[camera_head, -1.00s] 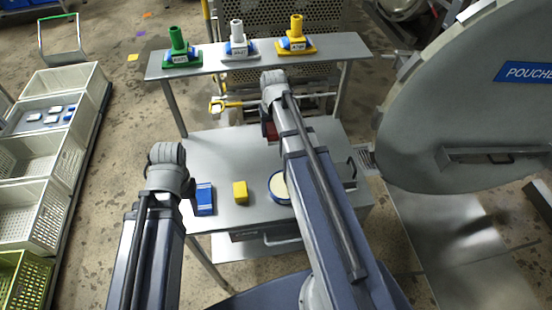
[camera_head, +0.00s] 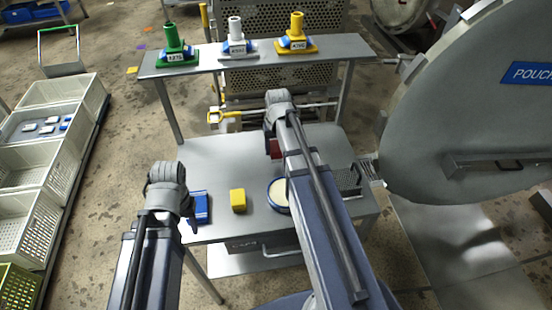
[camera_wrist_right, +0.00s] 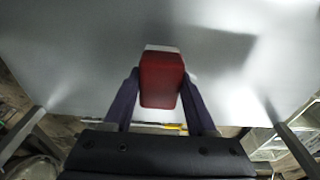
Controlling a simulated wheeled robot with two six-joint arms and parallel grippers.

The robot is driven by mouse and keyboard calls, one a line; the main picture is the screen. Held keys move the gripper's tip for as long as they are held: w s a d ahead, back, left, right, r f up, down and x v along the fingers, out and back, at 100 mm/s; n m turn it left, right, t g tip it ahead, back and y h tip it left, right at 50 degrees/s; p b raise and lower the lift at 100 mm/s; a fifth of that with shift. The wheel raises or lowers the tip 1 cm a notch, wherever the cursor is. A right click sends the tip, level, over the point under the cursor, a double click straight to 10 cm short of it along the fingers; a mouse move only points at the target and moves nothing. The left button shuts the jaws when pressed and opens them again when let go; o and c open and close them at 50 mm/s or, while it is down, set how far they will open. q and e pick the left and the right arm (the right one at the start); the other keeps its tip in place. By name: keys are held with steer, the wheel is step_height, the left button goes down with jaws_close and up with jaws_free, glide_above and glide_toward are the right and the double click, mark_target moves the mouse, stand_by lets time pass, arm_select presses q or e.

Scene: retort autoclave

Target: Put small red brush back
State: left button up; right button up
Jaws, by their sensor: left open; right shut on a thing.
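The small red brush (camera_head: 276,149) shows beside my right gripper in the head view, mostly hidden by my arm. In the right wrist view the brush (camera_wrist_right: 161,80) is a red block with a white strip at its far edge. My right gripper (camera_wrist_right: 160,88) is shut on it, one finger on each side. It is over the grey steel table (camera_head: 215,160); whether the brush touches the top I cannot tell. My left gripper (camera_head: 167,178) is empty near the table's front left, its fingers hidden by the wrist; its jaws are open.
On the table are a blue block (camera_head: 201,207), a yellow block (camera_head: 238,200), a round blue-rimmed dish (camera_head: 278,193) and a dark mesh rack (camera_head: 345,180). A raised shelf (camera_head: 205,67) holds green, white and yellow labelled fixtures. A large round door (camera_head: 460,110) stands right.

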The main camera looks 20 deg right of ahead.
mark_target(276, 156)
arm_select(q)
steer(key=shift+f+b, duration=1.75)
steer(key=shift+f, duration=0.1)
arm_select(e)
steer(key=shift+f, duration=1.8)
arm_select(q)
steer(key=shift+f, duration=0.15)
arm_select(e)
steer(key=shift+f, duration=0.2)
steer(key=o, duration=1.3)
steer(key=shift+r, duration=0.15)
steer(key=r+p, duration=0.4)
steer(key=s+r+p, duration=0.1)
steer(key=r+p, duration=0.7)
steer(key=shift+s+a, duration=0.2)
arm_select(q)
step_height(276, 156, up, 12)
arm_select(e)
steer(key=s+a+n, duration=0.2)
steer(key=s+a, duration=0.3)
steer(key=a, duration=0.2)
steer(key=s+a+n+g, duration=0.1)
steer(key=s+a+n, duration=0.1)
steer(key=s+a, duration=0.3)
steer(key=s+a+n, duration=0.2)
steer(key=s+a, duration=0.3)
steer(key=a, duration=0.5)
steer(key=shift+a+n+g+h, duration=0.15)
steer(key=shift+n+g+h, duration=0.15)
steer(key=shift+n+h, duration=0.1)
